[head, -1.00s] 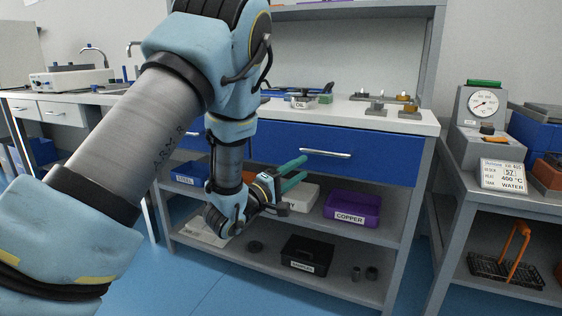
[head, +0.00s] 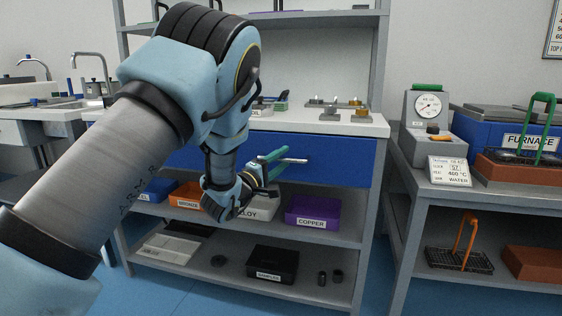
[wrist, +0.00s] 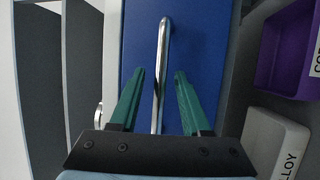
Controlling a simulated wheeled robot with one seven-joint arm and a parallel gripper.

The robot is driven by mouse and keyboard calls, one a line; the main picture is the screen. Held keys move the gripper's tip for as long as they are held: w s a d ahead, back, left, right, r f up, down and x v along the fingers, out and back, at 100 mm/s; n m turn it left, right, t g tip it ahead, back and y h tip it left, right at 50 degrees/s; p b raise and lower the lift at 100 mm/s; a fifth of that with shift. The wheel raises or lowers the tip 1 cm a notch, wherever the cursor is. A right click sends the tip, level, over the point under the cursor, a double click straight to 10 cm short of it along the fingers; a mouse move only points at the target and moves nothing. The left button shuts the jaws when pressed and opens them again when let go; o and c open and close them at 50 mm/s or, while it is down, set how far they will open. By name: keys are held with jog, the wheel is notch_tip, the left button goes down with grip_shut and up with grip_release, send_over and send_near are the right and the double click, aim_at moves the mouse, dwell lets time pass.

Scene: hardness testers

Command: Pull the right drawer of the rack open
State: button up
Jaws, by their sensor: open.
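The right drawer of the rack has a blue front (head: 340,163) with a horizontal silver bar handle (head: 291,161). The drawer front looks flush with the rack. My gripper (head: 277,165), with green fingers, is in front of the drawer by the handle. In the wrist view the drawer front (wrist: 221,40) fills the middle and the handle (wrist: 161,60) runs between the two fingers of my gripper (wrist: 158,92). The fingers are open, one on each side of the handle, with visible gaps. How far the fingertips reach past the bar is hard to tell.
Below the drawer, a shelf holds a purple copper bin (head: 312,213) and an orange bronze bin (head: 187,197). A black samples box (head: 273,263) is on the bottom shelf. A grey table (head: 455,192) with a gauge and furnace stands at right.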

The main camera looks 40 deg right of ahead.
jog(key=shift+c, duration=0.2)
grip_shut()
dwell(1.1)
